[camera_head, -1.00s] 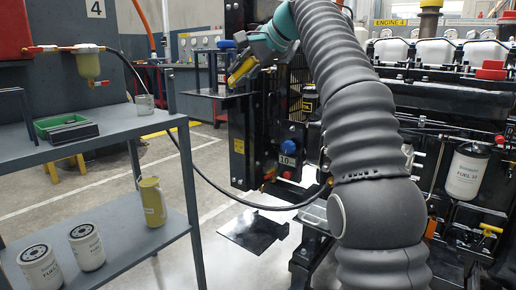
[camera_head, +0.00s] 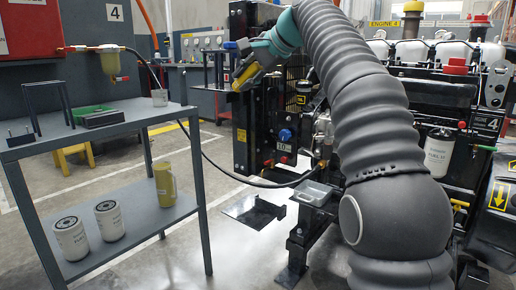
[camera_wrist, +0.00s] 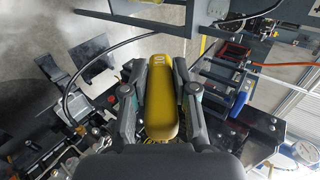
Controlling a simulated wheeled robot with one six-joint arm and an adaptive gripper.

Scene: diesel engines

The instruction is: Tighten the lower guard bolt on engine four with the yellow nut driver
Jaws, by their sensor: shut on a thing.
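My gripper (camera_head: 247,72) is shut on the yellow nut driver (camera_head: 245,76), in front of the upper part of the black guard frame. In the wrist view the driver's yellow handle (camera_wrist: 161,100), marked 10, lies between the fingers of my gripper (camera_wrist: 163,88). Engine four (camera_head: 487,121) stands at the right with its number plate. The black guard frame (camera_head: 241,140) is at its left end. A blue round part (camera_head: 285,135) and a small red part (camera_head: 283,160) sit beside a 10 label there. I cannot tell which part is the lower guard bolt.
A grey two-tier bench (camera_head: 130,125) stands at left, with a green tray (camera_head: 93,113) on top. A black hose crosses towards the engine.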

